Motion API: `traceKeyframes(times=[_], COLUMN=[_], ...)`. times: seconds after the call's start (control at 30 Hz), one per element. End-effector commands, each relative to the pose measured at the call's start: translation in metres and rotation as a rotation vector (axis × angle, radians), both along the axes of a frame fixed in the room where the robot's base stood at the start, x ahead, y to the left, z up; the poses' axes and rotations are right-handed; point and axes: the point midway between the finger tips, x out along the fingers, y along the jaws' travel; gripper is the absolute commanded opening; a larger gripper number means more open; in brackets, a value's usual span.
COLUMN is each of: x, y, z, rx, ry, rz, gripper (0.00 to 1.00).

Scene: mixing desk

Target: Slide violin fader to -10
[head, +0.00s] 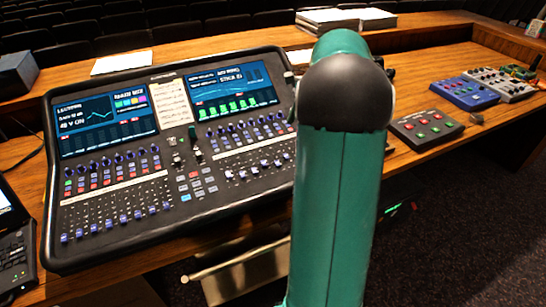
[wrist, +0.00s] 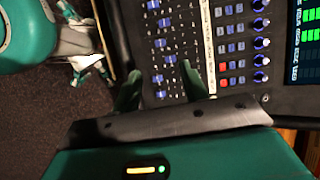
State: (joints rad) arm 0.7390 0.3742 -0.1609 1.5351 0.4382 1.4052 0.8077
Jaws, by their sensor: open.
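The mixing desk (head: 170,150) has two banks of faders on its front part. The right fader bank (head: 262,167) has caps at differing heights and is partly covered by my arm in the head view. In the wrist view my gripper (wrist: 161,72) is open over a fader bank, near the end of the console. Blue fader caps (wrist: 158,78) show between and beside its two fingers. None is visibly gripped. I cannot read the labels, so which fader is the violin cannot be told. In the head view my gripper is hidden behind my arm.
Two lit screens (head: 232,92) stand at the back of the desk. Knobs and coloured buttons (wrist: 229,64) lie beside the faders in the wrist view. A small button box (head: 427,129) and a blue pedal unit (head: 464,93) are on the wooden table to the right.

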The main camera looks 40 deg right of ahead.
Motion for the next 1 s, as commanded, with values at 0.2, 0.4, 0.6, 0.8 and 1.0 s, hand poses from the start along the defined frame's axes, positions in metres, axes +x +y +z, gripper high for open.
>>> traceKeyframes(times=[0.2, 0.4, 0.6, 0.8, 1.0], x=[-0.001, 0.005, 0.013, 0.020, 0.024], y=[-0.004, 0.007, 0.021, 0.033, 0.039], z=[-0.012, -0.044, -0.080, -0.112, -0.128], rx=[0.012, 0.012, 0.011, 0.011, 0.009], ry=[0.006, 0.007, 0.007, 0.008, 0.005], rz=[-0.027, -0.027, -0.026, -0.024, -0.023], gripper=[0.44, 0.44, 0.44, 0.44, 0.44])
